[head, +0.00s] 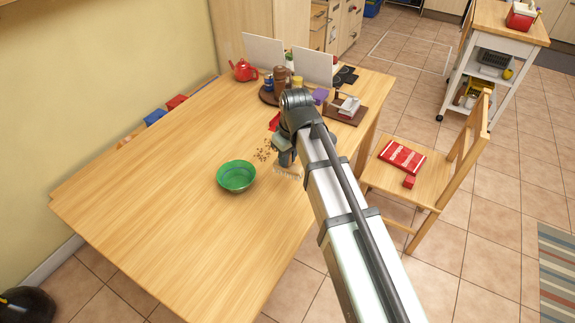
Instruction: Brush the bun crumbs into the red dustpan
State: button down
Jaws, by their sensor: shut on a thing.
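The bun crumbs (263,153) lie scattered as small brown bits on the wooden table, just left of my gripper. My gripper (286,160) is low over the table, partly hidden by my own arm. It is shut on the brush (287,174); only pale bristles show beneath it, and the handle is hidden. I cannot tell whether the bristles touch the table. A red piece, which looks like the dustpan (274,122), shows beyond the crumbs at the left of my wrist; the rest is hidden behind my arm.
A green bowl (236,176) stands left and nearer than the crumbs. A red teapot (243,70), jars (280,80) and a brown tray (345,112) stand at the far end. A chair (430,185) is at the right. The table's near left (150,220) is clear.

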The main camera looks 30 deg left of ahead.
jog(key=shift+w+a+r, duration=0.1)
jog(key=shift+a+r, duration=0.05)
jog(key=shift+r, duration=0.2)
jog(key=w+a+f, duration=0.1)
jog(key=w+a, duration=0.1)
jog(key=a, duration=0.6)
jog(key=w+a+f, duration=0.2)
jog(key=w+a, duration=0.1)
jog(key=a, duration=0.4)
jog(key=shift+s+a+f, duration=0.1)
jog(key=shift+f, duration=1.05)
jog(key=shift+a+f, duration=0.1)
jog(key=shift+f, duration=1.05)
